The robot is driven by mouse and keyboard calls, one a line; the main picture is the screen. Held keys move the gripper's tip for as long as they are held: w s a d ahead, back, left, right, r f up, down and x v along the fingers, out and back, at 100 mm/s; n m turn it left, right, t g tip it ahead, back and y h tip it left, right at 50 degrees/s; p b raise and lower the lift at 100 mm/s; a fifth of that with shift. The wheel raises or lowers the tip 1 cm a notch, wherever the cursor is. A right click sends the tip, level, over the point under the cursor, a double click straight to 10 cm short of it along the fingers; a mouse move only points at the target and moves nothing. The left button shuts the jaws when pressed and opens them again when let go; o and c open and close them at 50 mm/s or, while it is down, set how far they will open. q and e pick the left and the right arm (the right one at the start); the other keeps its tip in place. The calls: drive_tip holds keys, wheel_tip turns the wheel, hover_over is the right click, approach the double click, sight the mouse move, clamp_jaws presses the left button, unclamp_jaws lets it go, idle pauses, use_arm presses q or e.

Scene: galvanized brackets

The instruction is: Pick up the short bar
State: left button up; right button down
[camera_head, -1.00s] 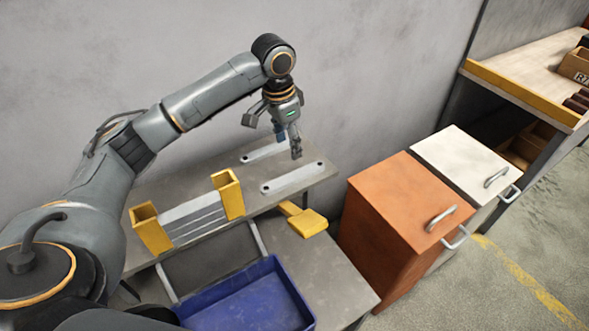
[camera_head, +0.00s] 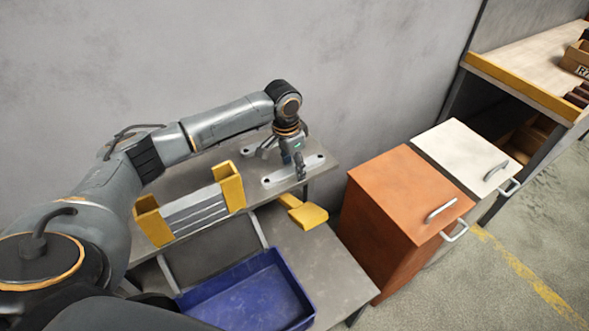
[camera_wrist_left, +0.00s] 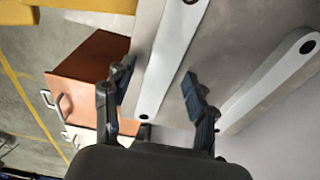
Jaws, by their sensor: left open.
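Two pale grey flat bars with dark end holes lie on the raised grey shelf. The front bar (camera_head: 278,177) runs under my left gripper (camera_head: 290,168). In the left wrist view, this front bar (camera_wrist_left: 168,55) passes between the spread, empty fingers of the left gripper (camera_wrist_left: 160,78). I cannot tell which is the short bar. The left gripper is open and points down, low over the front bar; contact cannot be told. My right gripper is not in view.
A yellow holder (camera_head: 232,188) with stacked grey bars stands at the shelf's left front. Below are a blue tray (camera_head: 250,295) and a yellow piece (camera_head: 307,215). Orange (camera_head: 400,200) and white (camera_head: 463,150) cabinets stand to the right. The wall is close behind.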

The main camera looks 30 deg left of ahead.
use_arm(q)
clamp_jaws()
drive_tip(key=shift+r, duration=0.15)
